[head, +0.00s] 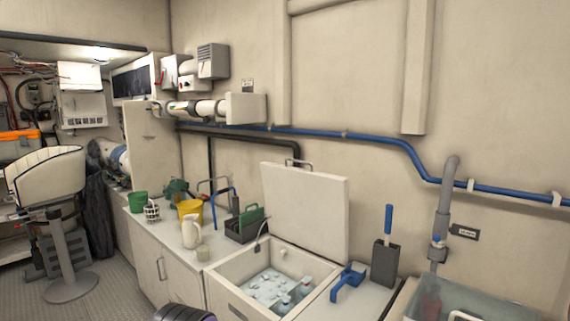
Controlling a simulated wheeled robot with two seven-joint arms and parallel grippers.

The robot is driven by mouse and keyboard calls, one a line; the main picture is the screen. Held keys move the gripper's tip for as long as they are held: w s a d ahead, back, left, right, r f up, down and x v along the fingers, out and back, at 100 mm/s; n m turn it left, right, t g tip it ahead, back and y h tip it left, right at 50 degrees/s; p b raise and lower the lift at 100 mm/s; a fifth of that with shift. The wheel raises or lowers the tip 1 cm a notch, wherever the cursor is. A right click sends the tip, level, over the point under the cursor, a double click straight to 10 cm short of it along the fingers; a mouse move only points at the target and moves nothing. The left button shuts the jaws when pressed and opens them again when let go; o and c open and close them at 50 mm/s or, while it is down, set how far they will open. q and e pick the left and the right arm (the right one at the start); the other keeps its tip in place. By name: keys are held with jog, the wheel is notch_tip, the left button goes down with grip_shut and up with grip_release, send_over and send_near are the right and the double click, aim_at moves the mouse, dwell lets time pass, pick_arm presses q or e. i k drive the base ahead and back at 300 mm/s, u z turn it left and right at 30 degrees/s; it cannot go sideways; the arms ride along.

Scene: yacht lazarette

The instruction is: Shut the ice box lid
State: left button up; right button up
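The ice box (232,292) is a white bin set in the counter at the bottom middle of the head view. Its white lid (306,208) is open and stands upright at the back, close to the wall, with a dark handle on its top edge. Ice (268,287) and a few bottles (284,304) lie inside the box. A thin dark curved piece (262,232) rises at the back left of the opening, near the lid's lower edge. Neither of my grippers shows in this view.
A grey caddy with a green handle (248,222) stands left of the lid. A blue tool (347,281) and a dark holder with a blue handle (385,262) sit right of the box. A yellow bucket (190,208) and a white jug (191,232) stand further left.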

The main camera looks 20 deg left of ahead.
aim_at(308, 209)
jog(key=u, duration=1.2)
jog(key=i, duration=1.05)
jog(key=z, duration=0.2)
